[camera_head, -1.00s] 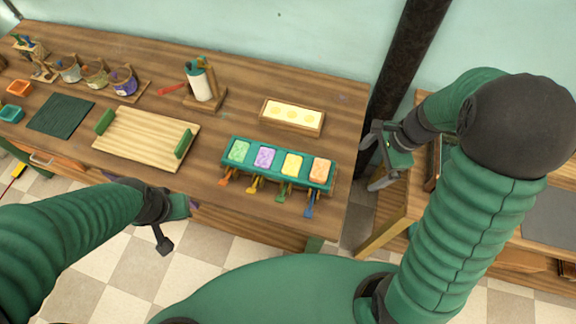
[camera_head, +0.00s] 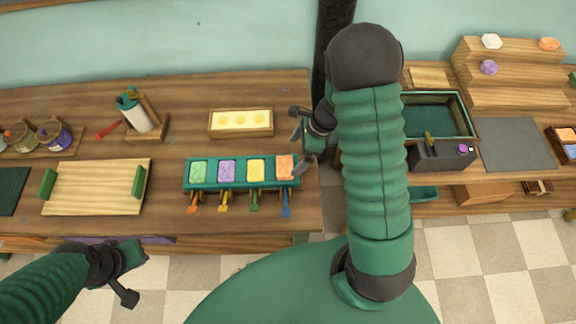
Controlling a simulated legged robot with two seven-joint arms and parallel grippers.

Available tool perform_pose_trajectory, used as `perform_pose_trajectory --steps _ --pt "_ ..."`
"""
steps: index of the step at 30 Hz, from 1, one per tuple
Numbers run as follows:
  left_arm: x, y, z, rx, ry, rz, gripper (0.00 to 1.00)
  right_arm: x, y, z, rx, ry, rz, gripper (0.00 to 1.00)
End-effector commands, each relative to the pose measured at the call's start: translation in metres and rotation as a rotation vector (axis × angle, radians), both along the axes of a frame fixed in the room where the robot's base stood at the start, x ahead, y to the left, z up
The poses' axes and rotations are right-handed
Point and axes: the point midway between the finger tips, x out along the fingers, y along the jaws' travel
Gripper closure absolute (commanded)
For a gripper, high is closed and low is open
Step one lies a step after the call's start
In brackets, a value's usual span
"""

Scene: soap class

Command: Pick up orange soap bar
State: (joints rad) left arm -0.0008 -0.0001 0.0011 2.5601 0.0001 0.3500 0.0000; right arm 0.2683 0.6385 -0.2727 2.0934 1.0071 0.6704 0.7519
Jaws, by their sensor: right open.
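The orange soap bar (camera_head: 285,167) lies in the rightmost slot of a green tray (camera_head: 243,187), beside a yellow, a purple and a green bar. My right gripper (camera_head: 297,142) is open at the tray's right end, close to the orange bar. Its fingers point left, one beyond the bar and one near its right edge; I cannot tell whether they touch it. My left gripper (camera_head: 137,275) hangs past the front edge of the table at lower left; its finger gap is not clear.
A wooden mold with yellow rounds (camera_head: 241,122) sits behind the tray. A wooden board with green handles (camera_head: 95,188) lies left. A second table at right holds a green-lined box (camera_head: 435,116), a grey mat (camera_head: 516,144) and a stepped stand (camera_head: 515,72) with soaps.

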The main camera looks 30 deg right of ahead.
Motion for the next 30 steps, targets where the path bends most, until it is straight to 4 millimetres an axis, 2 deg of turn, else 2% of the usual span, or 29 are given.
perform_pose_trajectory --steps 5,12,20,30 --pt "0.0 0.001 -0.001 0.0 0.0 0.002 1.0 0.002 0.01 -0.017 -0.003 0.001 0.002 0.02" --pt "0.0 0.001 0.0 0.001 0.0 0.002 1.0 0.009 0.015 -0.057 0.0 0.0 0.001 0.02" --pt "0.0 0.0 0.0 0.0 0.0 0.001 1.0 0.01 0.015 -0.061 0.001 -0.003 0.001 0.02" --pt "0.0 0.001 0.0 0.0 0.0 0.002 1.0 0.01 0.017 -0.06 -0.004 -0.002 0.002 0.46"
